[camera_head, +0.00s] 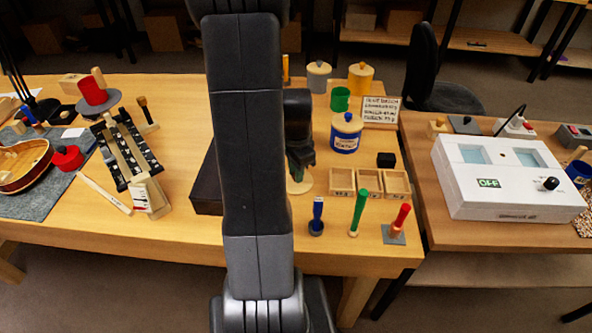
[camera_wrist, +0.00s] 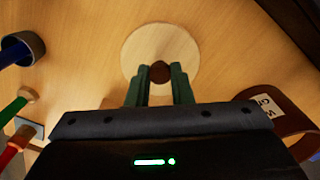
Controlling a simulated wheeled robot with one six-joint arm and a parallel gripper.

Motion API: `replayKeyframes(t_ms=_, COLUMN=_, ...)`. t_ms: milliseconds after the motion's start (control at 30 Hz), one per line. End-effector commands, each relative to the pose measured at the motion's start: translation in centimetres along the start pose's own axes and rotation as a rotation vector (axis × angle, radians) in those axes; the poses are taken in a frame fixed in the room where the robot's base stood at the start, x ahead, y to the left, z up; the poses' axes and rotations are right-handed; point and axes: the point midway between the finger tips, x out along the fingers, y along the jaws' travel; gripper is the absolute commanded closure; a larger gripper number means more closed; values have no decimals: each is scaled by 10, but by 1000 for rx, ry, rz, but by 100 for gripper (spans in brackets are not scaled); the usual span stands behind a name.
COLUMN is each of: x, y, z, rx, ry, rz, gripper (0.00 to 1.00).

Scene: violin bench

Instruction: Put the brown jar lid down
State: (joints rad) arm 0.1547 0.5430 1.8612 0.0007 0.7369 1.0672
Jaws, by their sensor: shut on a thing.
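The brown jar lid is a pale round wooden disc with a dark brown knob (camera_wrist: 160,71). In the wrist view the disc (camera_wrist: 160,42) lies just beyond my fingertips. My gripper (camera_wrist: 159,76) is shut on the knob. In the head view part of the lid (camera_head: 304,186) shows below my gripper (camera_head: 299,172), to the right of my arm. I cannot tell whether the disc touches the table or hangs slightly above it. An open brown jar (camera_wrist: 280,103) with a pale label stands at the right of the wrist view. My arm hides it in the head view.
Wooden trays (camera_head: 369,193), a blue jar (camera_head: 346,140) and a green cup (camera_head: 340,99) stand right of the lid. A dark box (camera_head: 207,191) lies left. Bare wood surrounds the lid.

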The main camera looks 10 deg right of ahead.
Motion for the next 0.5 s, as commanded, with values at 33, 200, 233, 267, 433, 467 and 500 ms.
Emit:
replayKeyframes(t_ms=33, x=0, y=0, z=0, rx=0, ry=0, rz=0, gripper=100)
replayKeyframes(t_ms=200, x=3, y=0, z=0, rx=0, ry=0, rz=0, gripper=100)
replayKeyframes(t_ms=233, x=4, y=0, z=0, rx=0, ry=0, rz=0, gripper=100)
replayKeyframes(t_ms=267, x=4, y=0, z=0, rx=0, ry=0, rz=0, gripper=78)
replayKeyframes(t_ms=433, x=3, y=0, z=0, rx=0, ry=0, rz=0, gripper=58)
replayKeyframes(t_ms=467, x=3, y=0, z=0, rx=0, ry=0, rz=0, gripper=58)
replayKeyframes(t_ms=500, x=3, y=0, z=0, rx=0, ry=0, rz=0, gripper=58)
